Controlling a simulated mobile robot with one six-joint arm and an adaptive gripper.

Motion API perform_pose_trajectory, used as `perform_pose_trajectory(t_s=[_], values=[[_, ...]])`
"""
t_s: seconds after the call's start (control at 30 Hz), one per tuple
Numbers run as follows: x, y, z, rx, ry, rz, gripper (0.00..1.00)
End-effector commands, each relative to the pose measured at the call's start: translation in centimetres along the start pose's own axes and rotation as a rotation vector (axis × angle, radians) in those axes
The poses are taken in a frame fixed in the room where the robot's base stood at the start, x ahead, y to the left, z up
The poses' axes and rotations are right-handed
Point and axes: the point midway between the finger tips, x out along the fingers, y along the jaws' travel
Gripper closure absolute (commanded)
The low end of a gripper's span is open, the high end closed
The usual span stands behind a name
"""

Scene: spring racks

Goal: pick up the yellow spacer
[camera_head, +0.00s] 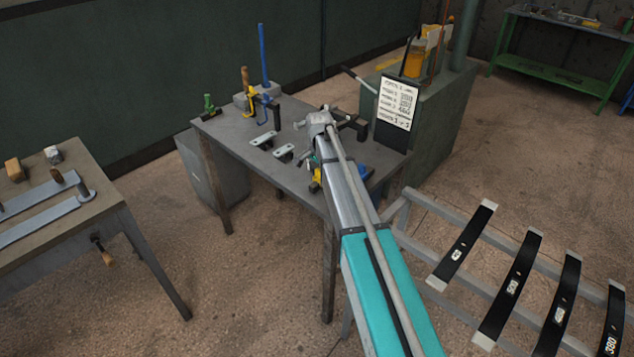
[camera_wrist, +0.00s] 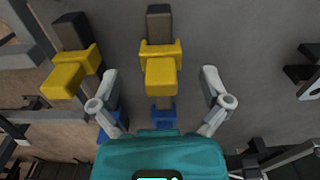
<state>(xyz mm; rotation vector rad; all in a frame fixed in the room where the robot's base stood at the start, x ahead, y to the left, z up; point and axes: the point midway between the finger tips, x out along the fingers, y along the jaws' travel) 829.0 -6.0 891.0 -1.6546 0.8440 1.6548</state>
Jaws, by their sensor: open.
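Two yellow blocks show in the wrist view, and I cannot tell from looks alone which one is the spacer. One yellow block (camera_wrist: 161,72) is centred, fitted around an upright dark bar. The other yellow block (camera_wrist: 70,78) is at the left on a similar dark bar. My gripper (camera_wrist: 160,84) is open, its two grey fingers spread either side of the centred block, with visible gaps and no contact that I can see. In the head view, a bit of yellow (camera_head: 315,187) shows beside my arm at the bench; my arm hides much there.
A blue part (camera_wrist: 163,116) sits below the centred block. The grey bench (camera_head: 235,140) also bears metal plates (camera_head: 264,138) and a blue-rod clamp (camera_head: 263,60). A white sign (camera_head: 395,103) stands at its right end. A rack with black strips (camera_head: 510,285) is at the right.

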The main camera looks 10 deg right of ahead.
Motion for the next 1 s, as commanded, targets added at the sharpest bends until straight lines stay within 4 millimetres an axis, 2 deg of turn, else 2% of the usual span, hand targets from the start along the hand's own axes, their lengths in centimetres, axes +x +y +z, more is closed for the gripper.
perform_pose_trajectory(t_s=[0.1,0.3,1.0], values=[[1.4,0.0,0.0,0.0,0.0,0.0,0.03],[2.3,0.0,0.0,0.0,0.0,0.0,0.03],[2.4,0.0,0.0,0.001,0.0,0.0,0.05]])
